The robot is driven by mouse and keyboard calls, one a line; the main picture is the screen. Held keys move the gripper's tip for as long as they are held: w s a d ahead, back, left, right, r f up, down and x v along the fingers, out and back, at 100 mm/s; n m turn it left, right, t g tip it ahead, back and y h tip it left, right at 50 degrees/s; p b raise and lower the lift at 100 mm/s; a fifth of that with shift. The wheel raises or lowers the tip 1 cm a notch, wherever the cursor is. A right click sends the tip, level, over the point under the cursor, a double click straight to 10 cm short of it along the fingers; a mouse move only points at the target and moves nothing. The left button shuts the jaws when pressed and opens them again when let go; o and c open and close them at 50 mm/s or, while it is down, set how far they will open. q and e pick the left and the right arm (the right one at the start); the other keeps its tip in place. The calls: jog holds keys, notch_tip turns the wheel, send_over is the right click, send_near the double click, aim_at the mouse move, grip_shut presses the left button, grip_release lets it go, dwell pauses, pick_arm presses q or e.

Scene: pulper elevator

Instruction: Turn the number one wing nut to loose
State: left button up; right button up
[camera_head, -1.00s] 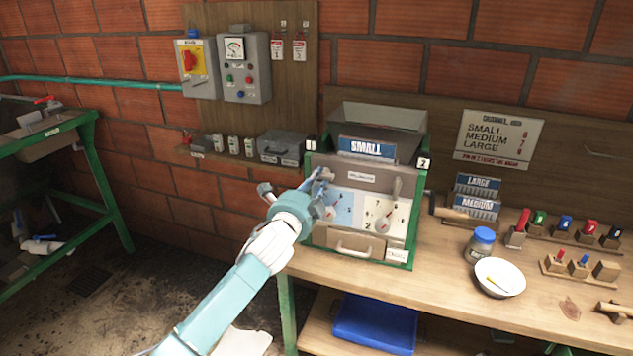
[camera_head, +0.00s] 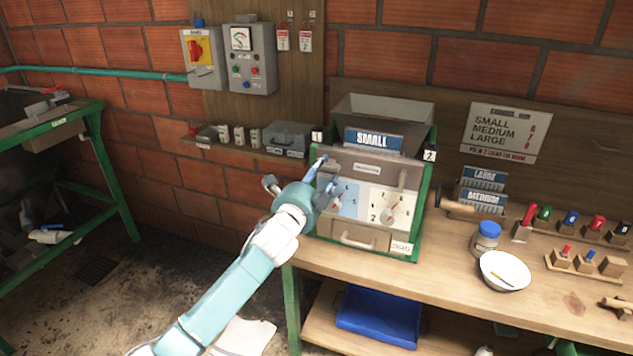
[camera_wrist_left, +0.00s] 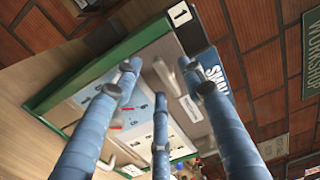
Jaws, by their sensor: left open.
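The pulper (camera_head: 425,215) is a green-framed box on the bench, with tag 1 (camera_head: 317,137) at its upper left and tag 2 (camera_head: 430,155) at its upper right. My left gripper (camera_head: 312,180) is open in front of the upper left of its front panel. In the left wrist view, a grey metal wing nut (camera_wrist_left: 163,73) below tag 1 (camera_wrist_left: 179,14) shows between the spread fingers (camera_wrist_left: 165,88). I cannot tell whether a finger touches it. In the head view, the gripper hides it. The other wing nut (camera_head: 403,178) points up below tag 2. My right gripper is out of view.
A crank handle (camera_head: 456,206) sticks out at the pulper's right. A blue-lidded jar (camera_head: 486,240) and a white bowl (camera_head: 504,272) stand on the bench (camera_head: 440,275). A SMALL plate (camera_head: 373,141) stands above the panel. A shelf with small boxes (camera_head: 285,140) is behind left.

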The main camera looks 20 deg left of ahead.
pick_arm(q)
jog(key=s, duration=1.1)
jog(key=shift+s+a, duration=0.2)
jog(key=shift+s, duration=0.1)
notch_tip(320, 180, down, 14)
jog(key=a+n+g, duration=0.2)
jog(key=s+a+f+n+g+b, duration=0.15)
jog(key=s+f, duration=0.35)
jog(key=f, duration=0.7)
jog(key=s+f+n+g+y, duration=0.1)
jog(key=s+f+n+g, duration=0.3)
jog(key=f, duration=0.7)
jog(key=s+a+f+n+g+b, duration=0.15)
jog(key=s+f, duration=0.45)
jog(key=f, duration=0.6)
jog(key=s+d+f+n+g, duration=0.2)
jog(key=s+f+n+g, duration=0.15)
jog(key=s+f, duration=1.4)
jog(key=s+d+f+n+g, duration=0.1)
jog(key=s+f+g, duration=0.1)
jog(key=s, duration=1)
jog(key=s+d+f+n+g, duration=0.2)
jog(key=s+f, duration=0.3)
jog(key=s, duration=0.8)
jog(key=shift+d+b, duration=0.25)
jog(key=shift+b, duration=0.05)
